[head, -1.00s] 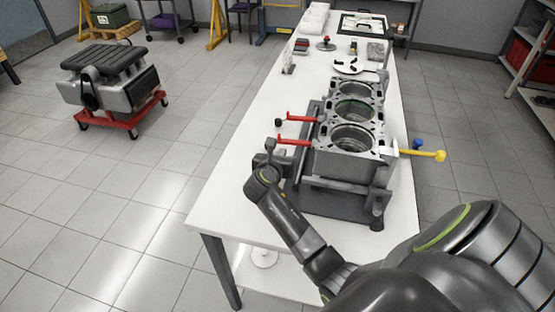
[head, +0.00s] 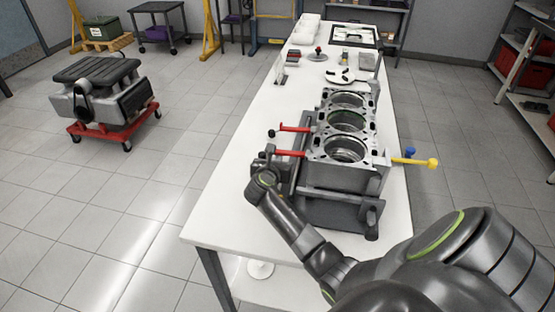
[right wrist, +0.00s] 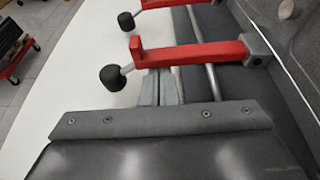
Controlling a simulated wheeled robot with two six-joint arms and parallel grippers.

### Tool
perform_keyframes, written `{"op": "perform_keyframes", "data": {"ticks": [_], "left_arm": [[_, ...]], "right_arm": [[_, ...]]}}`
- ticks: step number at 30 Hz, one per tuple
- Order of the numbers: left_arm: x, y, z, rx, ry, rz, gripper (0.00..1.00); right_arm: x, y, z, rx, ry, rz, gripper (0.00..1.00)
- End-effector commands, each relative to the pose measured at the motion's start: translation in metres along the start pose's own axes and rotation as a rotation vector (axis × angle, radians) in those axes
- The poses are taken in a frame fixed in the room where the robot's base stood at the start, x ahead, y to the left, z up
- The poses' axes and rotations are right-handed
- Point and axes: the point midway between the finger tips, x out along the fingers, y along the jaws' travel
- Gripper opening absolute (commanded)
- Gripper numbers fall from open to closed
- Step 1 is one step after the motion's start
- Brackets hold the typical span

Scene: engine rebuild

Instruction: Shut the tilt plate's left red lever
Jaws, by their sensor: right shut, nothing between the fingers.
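The tilt plate (head: 318,207) lies on the white table and carries a grey engine block (head: 347,177). Two red levers stick out on its left side: a nearer one (head: 289,153) and a farther one (head: 296,128). In the right wrist view the nearer red lever (right wrist: 195,52) crosses the middle, with a black knob (right wrist: 112,78) at its left end. The farther lever (right wrist: 185,3) is cut off at the top. My right gripper (head: 271,153) is by the nearer lever's outer end. Its shut, empty fingers (right wrist: 160,85) are close to that lever; contact cannot be told. My left gripper is not in view.
A yellow-knobbed lever (head: 415,162) and a blue knob (head: 411,152) stick out on the right. A white plate with dark parts (head: 340,76) is behind the block. The table's left strip (head: 232,165) is clear.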

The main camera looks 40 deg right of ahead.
Motion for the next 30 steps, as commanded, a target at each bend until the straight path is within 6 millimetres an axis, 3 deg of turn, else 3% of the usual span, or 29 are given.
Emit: {"op": "perform_keyframes", "data": {"ticks": [8,18,30], "left_arm": [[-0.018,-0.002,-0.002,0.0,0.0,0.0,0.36],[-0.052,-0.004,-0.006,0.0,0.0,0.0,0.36],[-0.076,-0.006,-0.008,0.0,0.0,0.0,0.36]], "right_arm": [[-0.004,0.001,0.013,0.085,-0.002,0.031,0.0],[-0.013,-0.002,0.038,0.34,-0.004,0.121,0.0],[-0.02,-0.01,0.058,0.577,-0.003,0.203,0.0]]}}
